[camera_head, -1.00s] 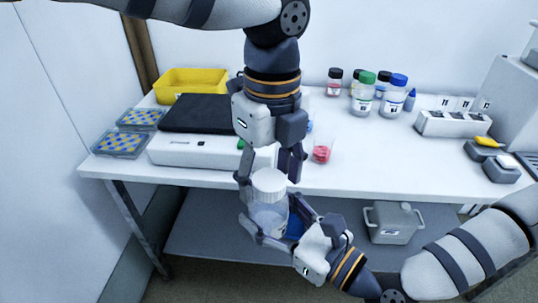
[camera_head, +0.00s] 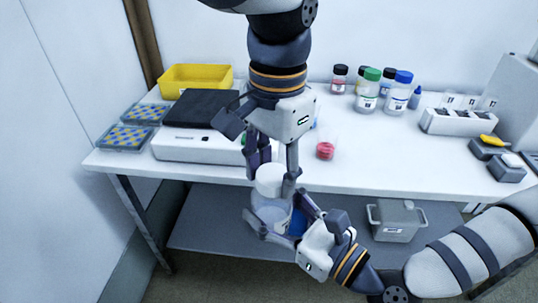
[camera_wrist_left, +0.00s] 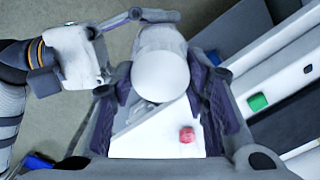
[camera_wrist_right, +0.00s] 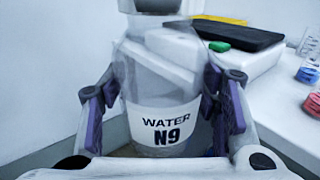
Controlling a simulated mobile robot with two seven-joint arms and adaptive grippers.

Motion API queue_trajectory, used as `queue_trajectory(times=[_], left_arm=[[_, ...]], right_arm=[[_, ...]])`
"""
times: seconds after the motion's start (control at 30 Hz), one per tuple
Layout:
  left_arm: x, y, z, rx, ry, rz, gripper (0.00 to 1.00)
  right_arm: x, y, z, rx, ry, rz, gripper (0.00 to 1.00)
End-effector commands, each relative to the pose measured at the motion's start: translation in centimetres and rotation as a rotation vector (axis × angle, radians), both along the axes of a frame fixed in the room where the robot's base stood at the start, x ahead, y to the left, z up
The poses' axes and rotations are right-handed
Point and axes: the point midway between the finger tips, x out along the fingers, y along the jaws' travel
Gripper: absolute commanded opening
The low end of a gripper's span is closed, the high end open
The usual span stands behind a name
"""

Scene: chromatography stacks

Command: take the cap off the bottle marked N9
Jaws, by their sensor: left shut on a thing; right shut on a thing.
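The N9 bottle (camera_head: 271,213) is clear, with a white label reading "WATER N9" in the right wrist view (camera_wrist_right: 165,128). It is upright in front of the table's edge, off the tabletop. My right gripper (camera_head: 278,222) is shut around its body from the lower right. The white round cap (camera_head: 269,177) is at the bottle's top; it also shows in the left wrist view (camera_wrist_left: 160,76). My left gripper (camera_head: 273,180) points down from above and is shut on the cap, one finger on each side. I cannot tell whether the cap is loose on the neck.
The white table (camera_head: 355,175) is behind the bottle. A grey box (camera_head: 397,220) sits on the lower shelf.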

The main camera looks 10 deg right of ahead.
Motion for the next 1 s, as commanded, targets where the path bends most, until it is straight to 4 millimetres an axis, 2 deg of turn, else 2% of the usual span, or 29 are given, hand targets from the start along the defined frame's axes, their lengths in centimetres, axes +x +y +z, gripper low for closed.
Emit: queue_trajectory(times=[0.1,0.2,0.47,0.5,0.57,0.87,1.0], left_arm=[[0.0,0.1,0.0,0.001,-0.008,0.256,0.08],[0.0,0.0,0.0,-0.001,-0.010,0.354,0.08],[0.0,0.0,0.0,0.000,-0.011,0.367,0.08],[0.0,0.0,0.0,0.001,-0.011,0.366,0.46],[0.0,0.0,0.0,0.001,-0.011,0.365,0.59],[-0.1,0.0,0.0,0.000,-0.009,0.363,0.62],[0.0,-0.1,2.1,-0.003,-0.012,0.363,0.62]], right_arm=[[0.0,0.0,0.1,0.001,-0.003,0.000,0.00],[0.0,0.0,0.1,0.001,-0.003,0.000,0.00],[0.0,0.0,0.1,0.000,-0.002,0.001,0.00],[0.0,0.0,0.1,0.000,-0.001,0.001,0.00],[0.0,0.0,0.1,0.000,-0.001,0.001,0.00],[0.0,0.0,0.1,0.000,-0.002,0.001,0.00],[0.0,0.0,0.1,0.000,-0.002,0.001,0.00]])
